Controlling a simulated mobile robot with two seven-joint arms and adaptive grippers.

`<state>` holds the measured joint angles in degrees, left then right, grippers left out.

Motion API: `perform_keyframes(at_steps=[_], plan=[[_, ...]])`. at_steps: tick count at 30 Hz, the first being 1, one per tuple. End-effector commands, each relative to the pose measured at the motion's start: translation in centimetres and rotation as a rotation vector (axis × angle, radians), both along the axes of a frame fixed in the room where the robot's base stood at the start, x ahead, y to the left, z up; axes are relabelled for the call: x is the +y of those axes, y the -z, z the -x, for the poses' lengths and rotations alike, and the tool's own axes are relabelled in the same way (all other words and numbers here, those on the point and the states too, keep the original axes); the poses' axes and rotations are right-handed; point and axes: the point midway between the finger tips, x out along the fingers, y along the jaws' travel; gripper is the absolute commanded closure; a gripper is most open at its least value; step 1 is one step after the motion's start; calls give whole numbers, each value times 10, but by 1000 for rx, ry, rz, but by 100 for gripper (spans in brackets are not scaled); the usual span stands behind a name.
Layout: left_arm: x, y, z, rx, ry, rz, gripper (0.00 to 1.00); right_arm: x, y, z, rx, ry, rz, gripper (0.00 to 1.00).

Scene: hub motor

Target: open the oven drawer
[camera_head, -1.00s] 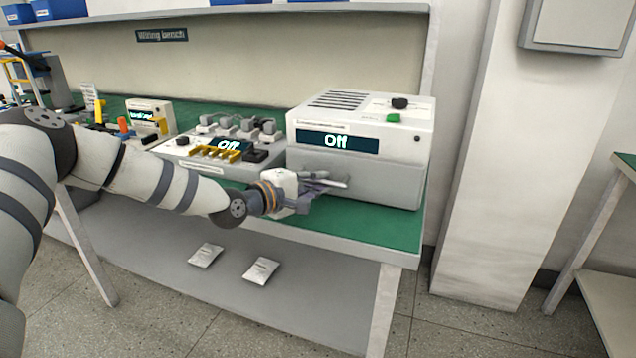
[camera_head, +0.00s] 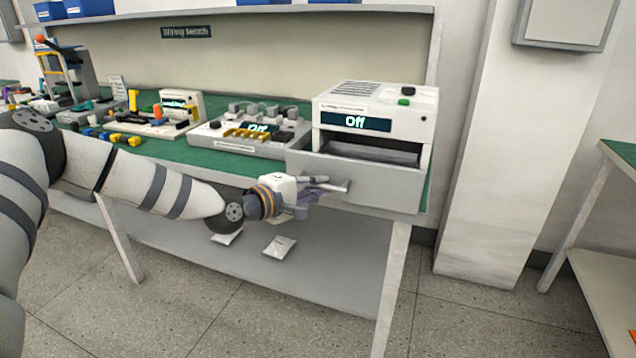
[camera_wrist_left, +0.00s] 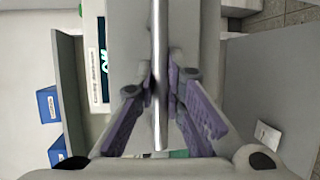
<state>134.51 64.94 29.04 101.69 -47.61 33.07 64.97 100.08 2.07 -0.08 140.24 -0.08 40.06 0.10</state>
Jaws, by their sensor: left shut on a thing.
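The oven (camera_head: 375,105) is a white box on the green bench top, with a dark display reading "Off". Its grey drawer (camera_head: 385,187) stands pulled out part way, and a dark gap shows behind the drawer front. My left gripper (camera_head: 330,186) is in front of the drawer, shut on the drawer's bar handle (camera_head: 344,187). In the left wrist view the shiny handle (camera_wrist_left: 160,70) runs between the two purple-padded fingers (camera_wrist_left: 160,92). My right gripper is in neither view.
A grey switch unit (camera_head: 245,135) and tools stand on the bench left of the oven. The lower shelf (camera_head: 330,262) holds two pale packets (camera_head: 280,246). A white pillar (camera_head: 495,150) stands to the right, with open floor in front.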

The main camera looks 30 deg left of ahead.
Motion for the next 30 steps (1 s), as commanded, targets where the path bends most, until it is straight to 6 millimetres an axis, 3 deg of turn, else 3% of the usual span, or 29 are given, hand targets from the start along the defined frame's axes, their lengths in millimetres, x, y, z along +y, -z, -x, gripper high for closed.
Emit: perform_keyframes(at_steps=[12, 13, 15, 25, 30], plan=[[0, -1, 1, -3, -3, 2, 100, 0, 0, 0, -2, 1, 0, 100], [0, -1, 1, -3, -3, 2, 83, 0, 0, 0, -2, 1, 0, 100], [0, -1, 1, -3, -2, 1, 69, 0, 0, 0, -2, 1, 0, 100], [1, -2, 4, -2, -2, 1, 69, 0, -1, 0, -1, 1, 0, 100], [8, -10, 37, -6, -8, 7, 69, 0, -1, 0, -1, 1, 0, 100]])
